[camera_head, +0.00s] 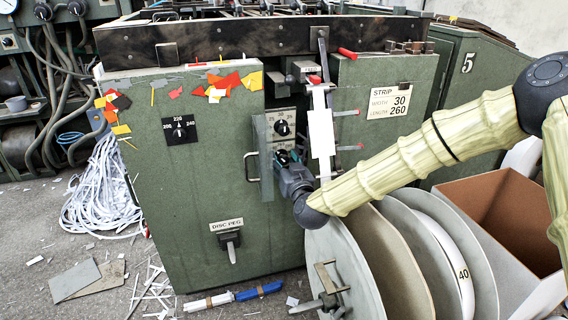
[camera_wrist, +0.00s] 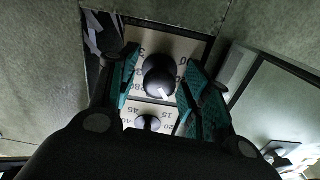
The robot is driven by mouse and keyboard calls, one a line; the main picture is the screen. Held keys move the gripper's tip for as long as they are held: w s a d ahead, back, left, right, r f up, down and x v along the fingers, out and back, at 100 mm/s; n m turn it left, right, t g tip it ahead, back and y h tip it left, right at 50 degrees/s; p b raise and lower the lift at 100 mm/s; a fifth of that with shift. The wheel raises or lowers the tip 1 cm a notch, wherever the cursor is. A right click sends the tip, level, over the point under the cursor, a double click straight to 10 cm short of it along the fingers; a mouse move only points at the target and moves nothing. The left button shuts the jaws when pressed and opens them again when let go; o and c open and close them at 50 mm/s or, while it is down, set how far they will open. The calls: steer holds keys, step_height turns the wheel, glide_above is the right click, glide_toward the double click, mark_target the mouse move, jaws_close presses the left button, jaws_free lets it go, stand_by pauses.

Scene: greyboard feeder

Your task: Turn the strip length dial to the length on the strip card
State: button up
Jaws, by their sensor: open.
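The strip card (camera_head: 391,102) reads width 30, length 260. A recess in the green cabinet holds a dial panel (camera_wrist: 188,46). A large black knob (camera_wrist: 158,74) with a white mark sits between the fingers of my open gripper (camera_wrist: 161,82). Its numbers are partly covered, and the exact setting is unclear. I cannot tell whether the fingers touch it. A smaller black knob (camera_wrist: 148,123) has a scale with numbers such as 15, 20, 40 and 45. In the head view my gripper (camera_head: 284,160) reaches into the recess and hides the lower dial; the upper dial (camera_head: 282,128) shows above it.
An open door (camera_head: 263,160) with a handle stands left of the recess. Another dial (camera_head: 180,129) reads around 220 on the cabinet front. A lever (camera_head: 320,128) with a white strip hangs to the right. Large reels (camera_head: 410,258) and a cardboard box (camera_head: 497,205) crowd the lower right.

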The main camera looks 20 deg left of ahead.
steer(key=c, duration=1)
steer(key=shift+c, duration=0.2)
steer(key=shift+r+m+p, duration=0.1)
steer(key=shift+m+p, duration=0.3)
steer(key=m+p, duration=0.2)
steer(key=shift+m, duration=0.3)
steer(key=shift+m+p, duration=1.1)
steer(key=shift+m, duration=1.1)
steer(key=o, duration=1)
